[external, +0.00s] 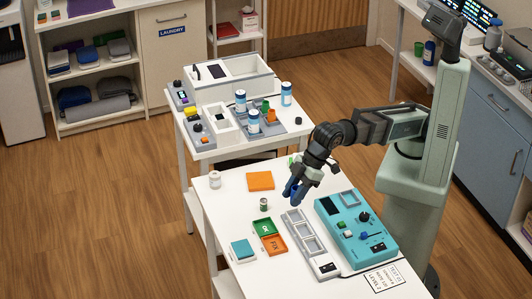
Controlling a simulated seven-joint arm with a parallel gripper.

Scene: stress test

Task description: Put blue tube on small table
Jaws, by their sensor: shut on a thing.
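My gripper (294,192) is over the front white table (226,202), just behind the grey tray with square slots. It is shut on a small dark blue thing, which looks like the blue tube (289,187). The fingers hide part of it, and I cannot tell whether it touches the table. A second, smaller white table (204,153) stands behind the front one, with its top crowded toward the back. White bottles with blue bands (253,122), an orange cup and a grey mat are on it.
The front table holds a teal device (352,230), a slotted grey tray (305,232), green and orange bins (269,238), an orange pad (260,181), a small can (264,205), a white jar (215,180) and a blue-topped block (242,250). Bare tabletop lies around the orange pad.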

